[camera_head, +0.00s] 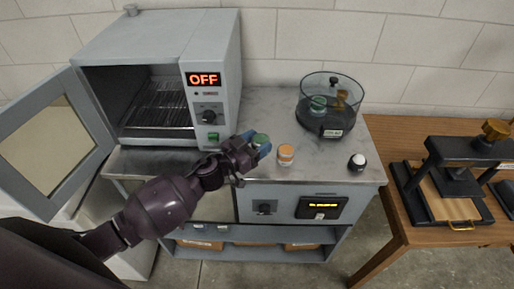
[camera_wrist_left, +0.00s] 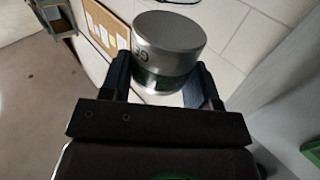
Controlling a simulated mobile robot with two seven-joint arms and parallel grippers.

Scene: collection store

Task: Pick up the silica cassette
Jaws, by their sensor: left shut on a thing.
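In the left wrist view this cassette (camera_wrist_left: 168,45) is a silver cylinder with a dark green band and partly readable dark lettering. It sits between the two fingers of my left gripper (camera_wrist_left: 165,88). In the head view it is over the front part of the grey counter; whether it touches the counter cannot be told. My right gripper is not in view.
An orange-and-white jar (camera_head: 286,155) stands just right of the gripper. A clear round vessel (camera_head: 327,118) holds a green-topped item and an amber one. A black-and-white knob (camera_head: 357,162) is at the right. An oven (camera_head: 213,60) reading OFF has its door (camera_head: 45,140) open. A press (camera_head: 465,165) stands on the wooden table.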

